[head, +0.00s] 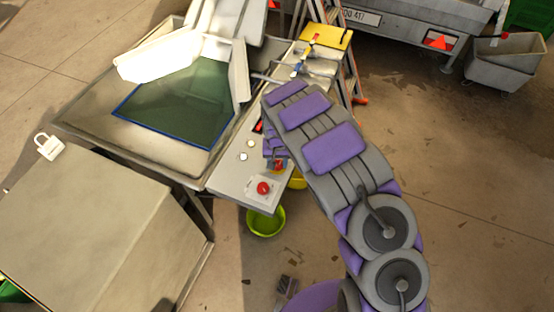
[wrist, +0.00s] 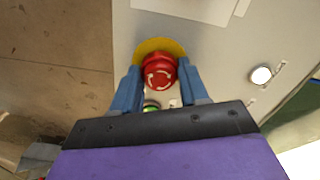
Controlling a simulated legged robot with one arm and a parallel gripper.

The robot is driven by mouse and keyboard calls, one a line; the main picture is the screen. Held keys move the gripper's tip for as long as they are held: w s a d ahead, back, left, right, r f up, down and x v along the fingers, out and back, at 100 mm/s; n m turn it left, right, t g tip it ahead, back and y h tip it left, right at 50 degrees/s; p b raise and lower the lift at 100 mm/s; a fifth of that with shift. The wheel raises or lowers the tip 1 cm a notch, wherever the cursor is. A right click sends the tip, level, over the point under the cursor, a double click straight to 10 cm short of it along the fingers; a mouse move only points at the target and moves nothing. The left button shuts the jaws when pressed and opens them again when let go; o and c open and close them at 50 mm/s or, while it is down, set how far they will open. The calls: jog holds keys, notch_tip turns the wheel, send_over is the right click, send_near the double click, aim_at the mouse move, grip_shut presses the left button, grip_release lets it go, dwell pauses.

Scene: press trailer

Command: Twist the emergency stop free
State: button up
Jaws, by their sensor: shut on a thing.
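The emergency stop (wrist: 159,76) is a red mushroom button with white arrows on its face and a yellow disc behind it. My gripper (wrist: 158,72) has its two blue fingers on either side of the button, shut on it. In the head view the emergency stop (head: 279,166) is a small patch of red and yellow on the grey control panel, partly hidden by my gripper (head: 275,155).
Another red button (head: 264,188) sits on a pale plate near the panel's front end, with round white buttons (head: 243,156) nearby. A yellow-green bucket (head: 265,222) stands below. A padlock (head: 48,146) lies at left. A ladder and trailer stand behind.

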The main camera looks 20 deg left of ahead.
aim_at(277, 161)
jog(key=shift+m, duration=0.5)
jog(key=o, duration=1.1)
jog(key=shift+a, duration=0.1)
jog(key=shift+c, duration=0.2)
notch_tip(277, 161, up, 17)
jog(key=p, duration=0.3)
jog(key=shift+r, duration=0.15)
